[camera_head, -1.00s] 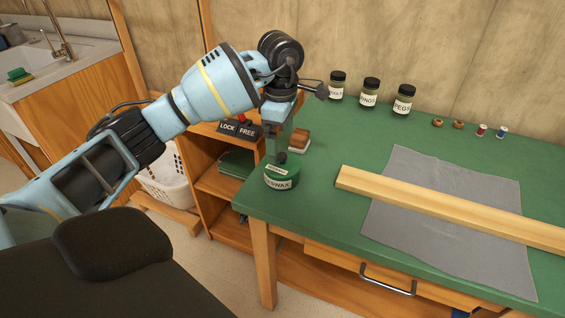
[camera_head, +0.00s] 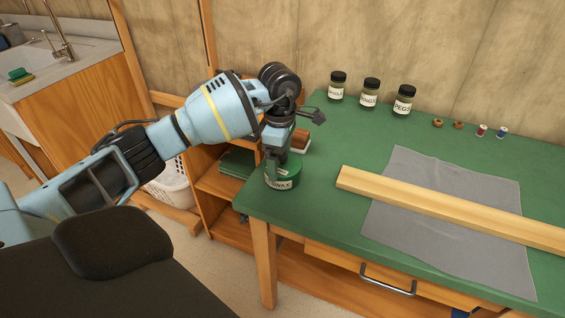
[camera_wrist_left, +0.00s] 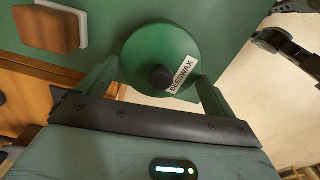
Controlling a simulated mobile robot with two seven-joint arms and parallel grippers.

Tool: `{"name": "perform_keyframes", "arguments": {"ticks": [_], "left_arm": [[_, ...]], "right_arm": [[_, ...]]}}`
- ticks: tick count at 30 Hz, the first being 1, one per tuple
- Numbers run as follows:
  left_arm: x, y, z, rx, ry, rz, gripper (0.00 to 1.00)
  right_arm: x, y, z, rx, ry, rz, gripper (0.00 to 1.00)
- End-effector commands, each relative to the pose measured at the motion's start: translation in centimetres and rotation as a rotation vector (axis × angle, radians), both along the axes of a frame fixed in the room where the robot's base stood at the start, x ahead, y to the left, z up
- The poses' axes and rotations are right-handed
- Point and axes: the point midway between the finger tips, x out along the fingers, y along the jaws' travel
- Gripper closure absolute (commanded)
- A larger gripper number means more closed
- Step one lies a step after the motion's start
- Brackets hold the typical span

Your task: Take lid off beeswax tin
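The beeswax tin (camera_head: 283,182) is a round green tin with a white label, upright on the near left corner of the green bench top. In the left wrist view its green lid (camera_wrist_left: 190,45) shows from above, with a dark round knob (camera_wrist_left: 160,77) and a BEESWAX label; the lid sits on the tin. My left gripper (camera_head: 280,165) points down right over the lid. In the left wrist view its two fingers stand wide apart, one on each side of the knob, with nothing gripped. Whether the fingertips touch the lid cannot be told.
A brown-topped block (camera_head: 301,140) stands close behind the tin. Several dark jars (camera_head: 369,94) line the back. A wooden board (camera_head: 450,205) lies across a grey cloth (camera_head: 410,165) to the right. Shelves (camera_head: 215,188) stand left of the bench.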

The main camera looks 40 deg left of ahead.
Motion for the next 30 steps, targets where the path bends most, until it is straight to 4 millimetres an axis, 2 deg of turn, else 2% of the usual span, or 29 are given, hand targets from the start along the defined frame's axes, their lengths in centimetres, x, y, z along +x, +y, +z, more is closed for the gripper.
{"name": "perform_keyframes", "arguments": {"ticks": [1,5,17,20,24,30], "left_arm": [[0.0,0.0,0.0,0.0,0.0,0.0,0.16],[0.0,0.0,0.0,0.0,0.0,0.0,0.33],[0.1,0.0,0.7,0.0,-0.003,0.0,0.33],[0.1,0.0,1.6,0.001,-0.003,-0.001,0.33],[0.1,0.0,3.9,0.001,-0.005,0.0,0.33],[-2.8,-3.7,3.9,0.0,0.0,-0.007,0.33]], "right_arm": [[0.0,0.0,0.0,0.0,0.0,0.0,0.15],[0.0,0.0,0.0,0.0,0.0,0.0,0.15],[0.0,0.0,-0.1,0.0,0.0,0.0,0.15],[0.1,0.0,-0.1,0.0,0.0,0.0,0.15],[0.1,0.0,-0.2,0.0,-0.001,0.0,0.15],[0.2,0.0,-0.3,0.0,-0.002,0.0,0.15]]}}
